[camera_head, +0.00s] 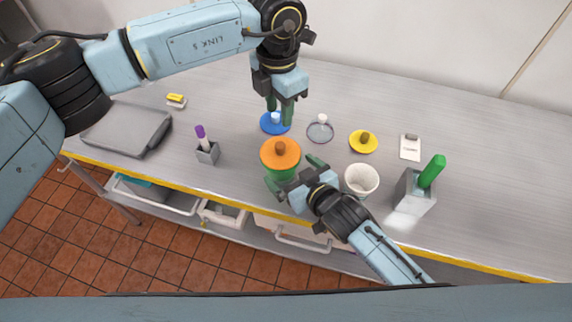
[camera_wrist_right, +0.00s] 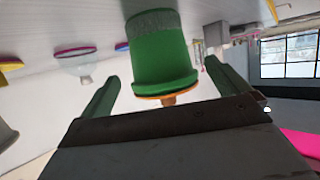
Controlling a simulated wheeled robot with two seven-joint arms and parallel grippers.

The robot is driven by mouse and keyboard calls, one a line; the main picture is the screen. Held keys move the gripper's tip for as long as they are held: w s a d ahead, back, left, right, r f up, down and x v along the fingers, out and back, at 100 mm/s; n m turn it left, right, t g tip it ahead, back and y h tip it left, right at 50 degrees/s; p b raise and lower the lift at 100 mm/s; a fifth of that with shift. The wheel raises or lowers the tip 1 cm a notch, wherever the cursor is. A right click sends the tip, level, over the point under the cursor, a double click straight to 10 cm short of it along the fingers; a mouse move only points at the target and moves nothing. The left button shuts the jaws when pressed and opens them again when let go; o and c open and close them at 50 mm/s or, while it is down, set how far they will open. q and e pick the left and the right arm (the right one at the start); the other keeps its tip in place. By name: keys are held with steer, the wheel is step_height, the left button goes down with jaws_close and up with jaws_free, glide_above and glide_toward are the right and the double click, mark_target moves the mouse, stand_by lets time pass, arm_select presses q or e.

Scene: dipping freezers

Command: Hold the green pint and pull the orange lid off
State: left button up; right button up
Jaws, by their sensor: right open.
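The green pint (camera_head: 281,171) stands upright on the counter with the orange lid (camera_head: 272,158) on top and a brown knob on the lid. The right wrist view shows the pint (camera_wrist_right: 160,45) upside down, its lid (camera_wrist_right: 180,93) lowest. My right gripper (camera_head: 292,171) is open beside the pint, on its near right side. In the right wrist view its fingers (camera_wrist_right: 162,72) stand apart on either side of the pint, with gaps showing. My left gripper (camera_head: 280,108) points down, open and empty, behind the pint and over a blue lid (camera_head: 267,125).
A clear lid (camera_head: 320,131) and a yellow lid (camera_head: 363,142) lie right of the pint. A white cup (camera_head: 362,180) stands near my right wrist. A grey holder with a green scoop (camera_head: 432,170) is further right.

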mark_target(280, 145)
steer(key=shift+x, duration=1.8)
steer(key=c, duration=1.1)
arm_select(q)
steer(key=shift+o, duration=1.3)
step_height(280, 145, down, 11)
steer(key=n, duration=0.5)
